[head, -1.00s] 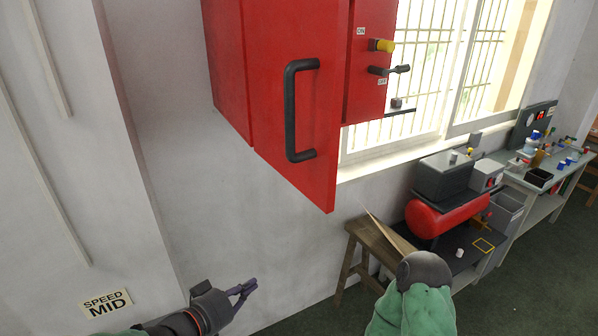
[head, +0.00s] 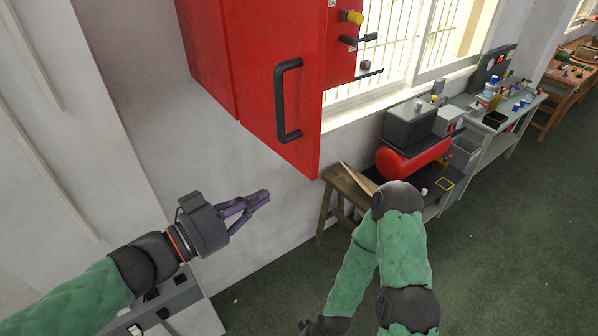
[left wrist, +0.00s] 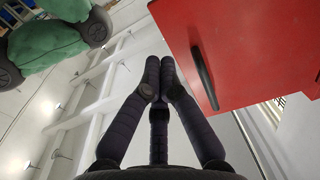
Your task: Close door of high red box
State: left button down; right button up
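The high red box (head: 207,60) hangs on the wall at the upper middle of the head view. Its red door (head: 262,90) stands open, swung out toward me, with a black bar handle (head: 281,100) on its face. My left gripper (head: 266,196) is below and left of the door's lower edge, apart from it and empty. In the left wrist view its fingertips (left wrist: 160,64) are together, and the door (left wrist: 255,50) and handle (left wrist: 204,78) show to their right. My right forearm reaches the bottom edge of the head view; its fingers are not visible.
A red panel with a yellow knob (head: 352,17) and a black lever is right of the door, by the barred window. Below are a wooden stool (head: 345,183), a red compressor tank (head: 412,158) and a workbench (head: 470,112). Wall space under the box is clear.

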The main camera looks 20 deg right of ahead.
aim_at(310, 169)
pick_arm(q)
jog(key=p+x, duration=0.1)
jog(key=x, duration=0.9)
jog(key=shift+w+d, duration=0.1)
jog(key=shift+d, duration=0.05)
